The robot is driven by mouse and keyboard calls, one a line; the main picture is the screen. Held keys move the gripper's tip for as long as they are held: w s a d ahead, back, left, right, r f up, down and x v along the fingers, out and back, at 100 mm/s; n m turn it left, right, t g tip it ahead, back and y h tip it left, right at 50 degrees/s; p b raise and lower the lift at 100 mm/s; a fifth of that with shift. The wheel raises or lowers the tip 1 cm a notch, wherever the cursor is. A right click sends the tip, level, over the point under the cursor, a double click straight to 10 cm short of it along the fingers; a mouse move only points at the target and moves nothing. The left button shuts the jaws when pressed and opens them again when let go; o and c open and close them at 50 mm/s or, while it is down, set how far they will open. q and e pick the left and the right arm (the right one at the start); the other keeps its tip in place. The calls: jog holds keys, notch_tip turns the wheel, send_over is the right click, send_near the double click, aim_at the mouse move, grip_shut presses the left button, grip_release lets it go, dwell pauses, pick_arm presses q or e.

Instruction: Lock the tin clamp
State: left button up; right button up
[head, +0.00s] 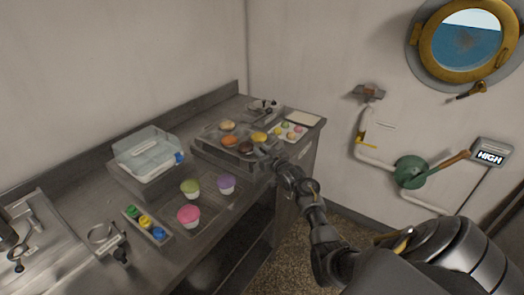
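A metal tin (212,148) holding several round buns sits on a raised metal stand toward the back of the steel counter. My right arm reaches in from the lower right, and my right gripper (274,158) is at the tin's right front corner. The gripper is small and dark here, so I cannot tell whether its fingers are open, shut or touching the tin. The clamp on the tin cannot be made out clearly; the gripper covers that corner. My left gripper is not in view.
Green, purple and pink cupcakes (189,216) stand on the counter before the tin. A clear-lidded box (148,153), a tray of coloured bottles (132,212) and a ring fixture (101,233) lie left. A tray of small sweets (276,132) is behind. A green valve (409,172) is on the wall.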

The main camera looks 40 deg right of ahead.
grip_shut()
jog(key=n+y+b, duration=0.1)
jog(key=y, duration=0.1)
jog(key=n+y+b, duration=0.1)
jog(key=y+b, duration=0.1)
jog(key=n+y+b, duration=0.2)
jog(key=shift+a+f, duration=0.1)
jog(key=shift+f, duration=0.2)
jog(key=shift+a+r+n+g+y+b, duration=0.15)
jog(key=shift+n+y+b, duration=0.1)
jog(key=shift+y, duration=0.2)
jog(key=shift+a+r+n+g+y+b, duration=0.15)
jog(key=shift+n+y, duration=0.1)
jog(key=shift+y, duration=0.2)
jog(key=shift+d, duration=0.1)
grip_release()
